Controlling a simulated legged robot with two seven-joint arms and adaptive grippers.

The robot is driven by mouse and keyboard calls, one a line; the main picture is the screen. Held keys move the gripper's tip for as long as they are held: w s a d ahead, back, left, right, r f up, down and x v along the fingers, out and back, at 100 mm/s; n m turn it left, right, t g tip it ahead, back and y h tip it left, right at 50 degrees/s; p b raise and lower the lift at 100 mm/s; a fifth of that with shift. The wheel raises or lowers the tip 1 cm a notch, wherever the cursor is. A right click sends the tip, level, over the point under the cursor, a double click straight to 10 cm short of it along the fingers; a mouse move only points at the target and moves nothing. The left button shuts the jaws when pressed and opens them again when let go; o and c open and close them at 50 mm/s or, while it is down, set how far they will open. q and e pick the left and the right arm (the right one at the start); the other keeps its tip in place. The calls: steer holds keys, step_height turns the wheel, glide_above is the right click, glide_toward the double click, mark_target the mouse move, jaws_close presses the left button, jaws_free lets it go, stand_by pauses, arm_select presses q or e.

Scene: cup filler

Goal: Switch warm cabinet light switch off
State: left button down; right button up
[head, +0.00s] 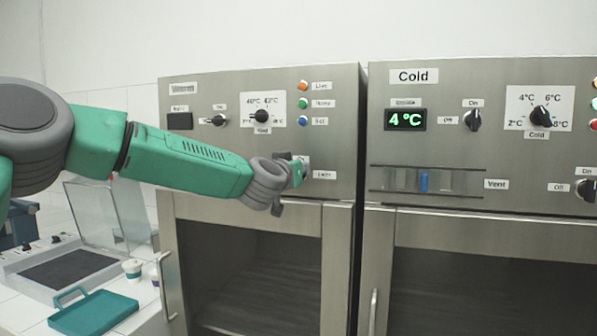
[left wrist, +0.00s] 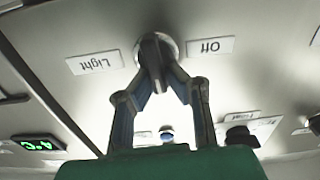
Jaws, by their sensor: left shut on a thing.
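The warm cabinet (head: 330,135) is the left of two steel cabinets in the head view. Its light switch (left wrist: 153,48) is a dark knob on a round metal base in the left wrist view. It sits between an upside-down "Light" label (left wrist: 95,63) and an "Off" label (left wrist: 211,46). My left gripper (left wrist: 157,72) is shut on the knob, with both fingers around it. In the head view my left gripper (head: 297,170) is against the lower right of the warm panel and mostly hides the switch. My right gripper is not in view.
The cold cabinet (head: 470,75) stands just right, its display (head: 405,119) lit at 4 °C. Above my gripper are colored buttons (head: 303,103) and a temperature dial (head: 262,116). Glass doors lie below. A teal tray (head: 95,312) and small cups (head: 132,268) are on the left counter.

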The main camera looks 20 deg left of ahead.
arm_select(q)
steer(key=shift+f+n, duration=0.4)
steer(key=shift+n, duration=0.2)
steer(key=n, duration=0.1)
steer(key=n+b, duration=0.2)
steer(key=shift+a+f+n, duration=0.3)
steer(key=n, duration=0.1)
steer(key=n+b, duration=0.1)
steer(key=n, duration=0.1)
steer(key=n+b, duration=0.1)
steer(key=shift+a+f+n, duration=0.25)
steer(key=shift+f+n, duration=0.05)
steer(key=shift+f, duration=0.05)
steer(key=n+b, duration=0.1)
steer(key=n, duration=0.1)
steer(key=n+b, duration=0.1)
steer(key=n, duration=0.1)
steer(key=shift+a+f+b, duration=0.15)
steer(key=shift+f+b, duration=0.2)
steer(key=shift+f+n+b, duration=0.15)
steer(key=shift+n+b, duration=0.7)
steer(key=shift+n, duration=0.95)
steer(key=c, duration=1.6)
jaws_free()
steer(key=shift+c, duration=0.2)
steer(key=shift+o, duration=0.2)
steer(key=shift+a+r, duration=0.15)
steer(key=shift+r, duration=0.15)
